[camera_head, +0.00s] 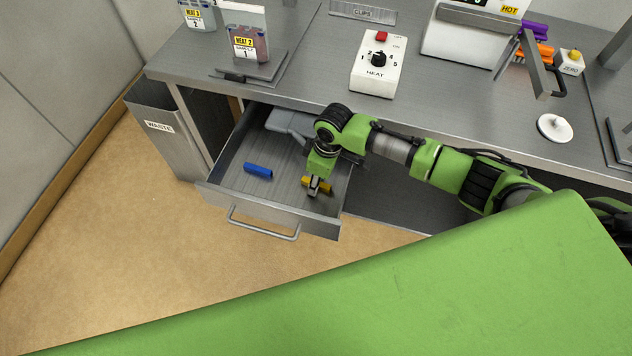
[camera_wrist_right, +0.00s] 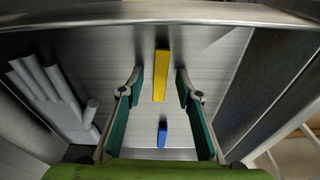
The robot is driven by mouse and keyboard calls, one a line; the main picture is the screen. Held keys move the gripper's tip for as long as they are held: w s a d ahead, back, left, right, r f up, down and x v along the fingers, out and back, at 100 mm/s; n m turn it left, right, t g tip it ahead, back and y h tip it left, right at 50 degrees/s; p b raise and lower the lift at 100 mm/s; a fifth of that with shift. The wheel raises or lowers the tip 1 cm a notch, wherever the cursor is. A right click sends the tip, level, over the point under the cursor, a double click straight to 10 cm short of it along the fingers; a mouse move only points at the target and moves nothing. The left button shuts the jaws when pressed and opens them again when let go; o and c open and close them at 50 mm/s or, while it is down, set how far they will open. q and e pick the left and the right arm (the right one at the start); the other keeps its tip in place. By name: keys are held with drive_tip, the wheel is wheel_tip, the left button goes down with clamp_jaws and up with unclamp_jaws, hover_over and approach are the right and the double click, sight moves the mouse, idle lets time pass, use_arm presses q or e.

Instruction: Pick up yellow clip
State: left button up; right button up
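The yellow clip (camera_head: 325,185) lies in the open drawer (camera_head: 262,207), toward its right side and partly hidden by my right gripper. My right gripper (camera_head: 315,189) points down into the drawer at the clip. In the right wrist view the yellow clip (camera_wrist_right: 161,76) shows between the two spread, green-padded fingers, with a gap on each side. The fingers are open and hold nothing. How far the fingertips are above the clip is hard to tell. My left gripper is not in view.
A blue clip (camera_head: 257,170) lies left of the yellow one in the drawer. Grey rod-like items (camera_wrist_right: 50,88) lie along one drawer wall. The counter (camera_head: 318,75) above carries a heat control box (camera_head: 376,65). A waste bin (camera_head: 163,132) stands left of the drawer.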

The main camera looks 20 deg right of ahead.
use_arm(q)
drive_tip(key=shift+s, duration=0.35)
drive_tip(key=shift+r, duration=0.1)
use_arm(e)
drive_tip(key=shift+f, duration=0.1)
drive_tip(key=c, duration=0.9)
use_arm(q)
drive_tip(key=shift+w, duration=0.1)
